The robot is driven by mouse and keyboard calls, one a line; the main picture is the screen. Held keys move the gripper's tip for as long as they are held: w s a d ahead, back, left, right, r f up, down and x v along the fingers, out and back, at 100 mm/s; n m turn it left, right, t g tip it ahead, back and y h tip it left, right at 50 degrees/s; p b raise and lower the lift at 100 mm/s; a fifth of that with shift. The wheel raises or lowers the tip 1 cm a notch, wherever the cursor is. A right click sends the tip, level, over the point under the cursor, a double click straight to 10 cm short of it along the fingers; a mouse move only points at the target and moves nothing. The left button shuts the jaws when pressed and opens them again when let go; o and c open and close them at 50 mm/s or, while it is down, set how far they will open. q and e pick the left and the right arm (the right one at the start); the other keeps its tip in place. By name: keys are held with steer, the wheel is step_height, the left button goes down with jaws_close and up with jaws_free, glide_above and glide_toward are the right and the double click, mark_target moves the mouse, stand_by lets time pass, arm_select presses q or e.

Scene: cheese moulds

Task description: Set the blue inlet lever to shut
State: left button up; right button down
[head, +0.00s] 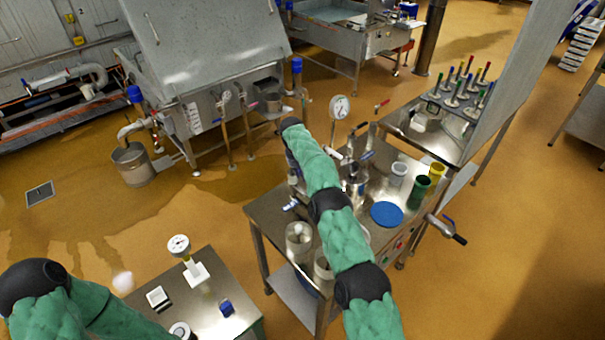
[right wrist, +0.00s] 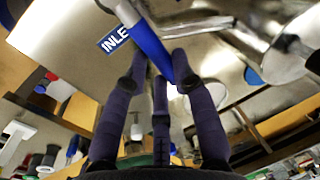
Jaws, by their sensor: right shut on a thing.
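The blue inlet lever (right wrist: 152,42) runs down between the dark fingers of my right gripper (right wrist: 162,62) in the right wrist view. The fingers are shut on it near its free end. Its other end lies by a metal pipe fitting (right wrist: 285,55), and the exact joint is cut off. In the head view my right gripper (head: 294,182) is largely hidden behind my arm, at the left edge of the steel bench (head: 266,212). My left gripper is out of view.
A smaller steel table (head: 205,300) stands at front left. Open floor (head: 160,215) lies left of the bench.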

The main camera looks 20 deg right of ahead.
steer(key=c, duration=1)
jaws_free()
steer(key=shift+a, duration=0.1)
step_height(320, 180, up, 12)
steer(key=a, duration=0.2)
steer(key=shift+s, duration=0.35)
steer(key=shift+a, duration=0.1)
